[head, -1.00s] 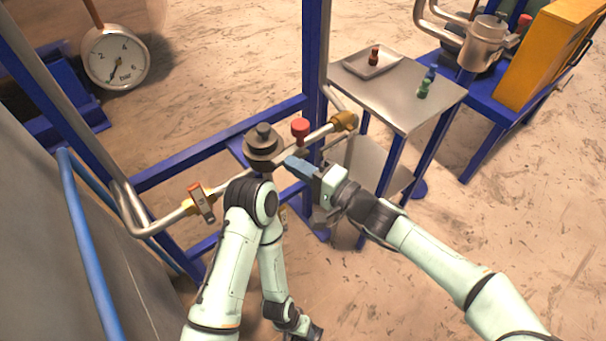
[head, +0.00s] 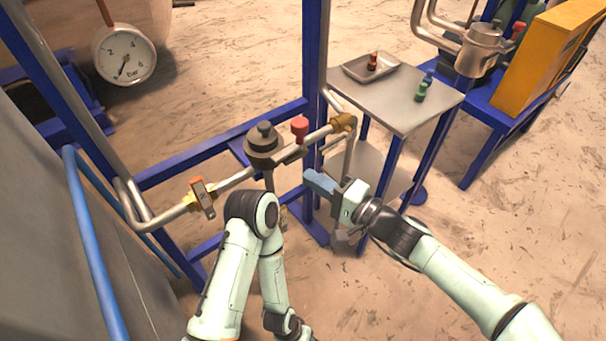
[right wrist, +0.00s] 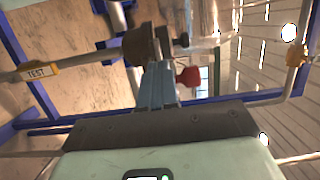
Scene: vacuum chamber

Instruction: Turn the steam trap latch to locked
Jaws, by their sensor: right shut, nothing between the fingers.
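The steam trap (head: 264,150) is a grey round body with a stepped dark cap, set in the pipe run on the blue frame. It also shows in the right wrist view (right wrist: 140,45), just beyond my fingertips.
A red knob (head: 299,128) stands on the pipe right of the trap, near a brass elbow (head: 343,122). An orange-handled valve (head: 202,196) is on the left. A blue post rises behind. A metal table (head: 408,112) holds a tray (head: 352,70) and small bottles.

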